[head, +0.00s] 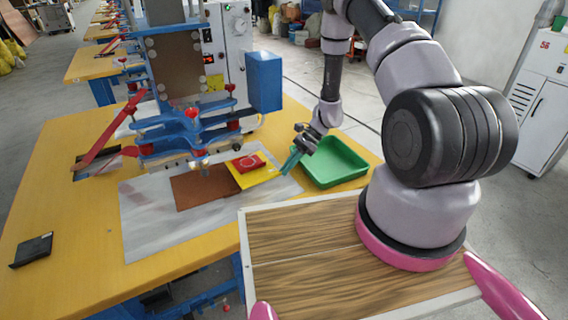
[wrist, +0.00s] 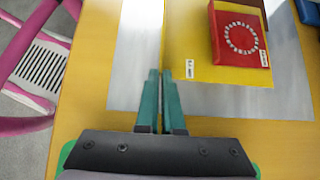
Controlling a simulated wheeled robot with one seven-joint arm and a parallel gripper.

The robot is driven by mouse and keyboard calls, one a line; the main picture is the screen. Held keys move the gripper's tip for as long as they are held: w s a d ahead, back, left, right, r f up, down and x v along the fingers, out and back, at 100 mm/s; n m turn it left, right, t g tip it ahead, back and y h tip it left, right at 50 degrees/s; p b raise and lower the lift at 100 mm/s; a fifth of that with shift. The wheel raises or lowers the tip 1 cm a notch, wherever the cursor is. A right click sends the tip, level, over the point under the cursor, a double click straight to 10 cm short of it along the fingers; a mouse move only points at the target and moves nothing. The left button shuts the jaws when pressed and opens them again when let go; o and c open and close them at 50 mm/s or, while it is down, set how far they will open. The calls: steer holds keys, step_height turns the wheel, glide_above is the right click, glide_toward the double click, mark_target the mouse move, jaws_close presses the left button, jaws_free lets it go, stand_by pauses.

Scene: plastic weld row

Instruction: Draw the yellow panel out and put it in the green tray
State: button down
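The yellow panel (head: 253,178) lies flat on a grey sheet, with a red block (head: 247,163) bearing a white ring mark on top of it. In the wrist view the panel (wrist: 215,77) is at upper right, with the red block (wrist: 240,36) covering part of it. The green tray (head: 333,180) stands to the right on the table and looks empty. My gripper (head: 283,170) points down by the panel's right corner.
A brown sheet (head: 205,188) lies left of the panel on the grey sheet (head: 150,220). A blue press machine (head: 185,135) stands behind, with a blue box (head: 264,80) at its right. A black bracket (head: 32,250) lies at the table's left.

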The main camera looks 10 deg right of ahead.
steer(key=shift+s+d, duration=0.6)
steer(key=shift+s, duration=1.4)
steer(key=shift+s+d, duration=0.65)
steer(key=shift+s, duration=1.35)
steer(key=shift+s+d, duration=0.6)
steer(key=shift+s, duration=1.4)
